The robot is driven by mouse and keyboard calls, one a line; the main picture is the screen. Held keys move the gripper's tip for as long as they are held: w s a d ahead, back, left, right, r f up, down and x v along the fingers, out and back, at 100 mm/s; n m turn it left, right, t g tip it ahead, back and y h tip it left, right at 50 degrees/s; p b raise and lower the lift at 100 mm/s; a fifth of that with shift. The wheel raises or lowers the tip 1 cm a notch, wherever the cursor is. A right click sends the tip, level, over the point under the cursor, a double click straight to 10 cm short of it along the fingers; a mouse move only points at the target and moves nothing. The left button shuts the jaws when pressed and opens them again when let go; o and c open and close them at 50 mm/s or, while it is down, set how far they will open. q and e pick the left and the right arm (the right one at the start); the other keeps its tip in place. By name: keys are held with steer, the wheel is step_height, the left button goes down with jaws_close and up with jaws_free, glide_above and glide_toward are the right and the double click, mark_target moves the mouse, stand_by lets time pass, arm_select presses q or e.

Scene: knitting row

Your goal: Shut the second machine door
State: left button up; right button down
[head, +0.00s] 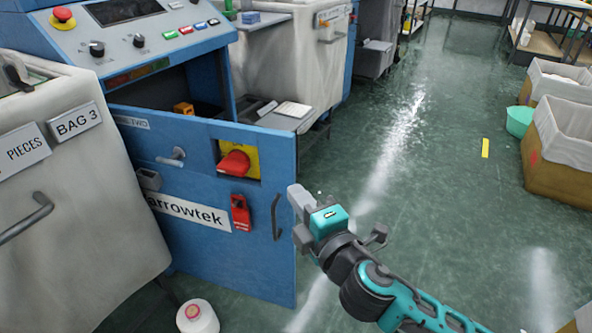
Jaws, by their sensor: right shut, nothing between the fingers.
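The blue machine door (270,165) stands partly open on the blue machine (190,60) at the left, with a dark gap above its top edge. It carries a red rotary switch (234,163) on a yellow plate, a red lock-like tag (241,213), a dark pull handle (277,218) and a partly hidden label ending "arrowtek" (190,212). My right gripper (297,212) is shut and empty beside the door's free right edge. I cannot tell whether it touches the door. My left gripper is out of view.
A pale bag bin (75,210) marked "BAG 3" stands left of the door. A white yarn cone (197,317) sits on the floor below. Lined crates (553,180) and a green tub (519,121) stand at the right.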

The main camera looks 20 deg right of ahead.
mark_target(287, 160)
steer(key=w, duration=0.2)
steer(key=w+d, duration=0.1)
steer(key=w, duration=0.3)
steer(key=shift+w+d+b, duration=0.35)
steer(key=shift+d+b, duration=0.05)
steer(key=shift+w+d, duration=0.2)
steer(key=shift+w, duration=0.1)
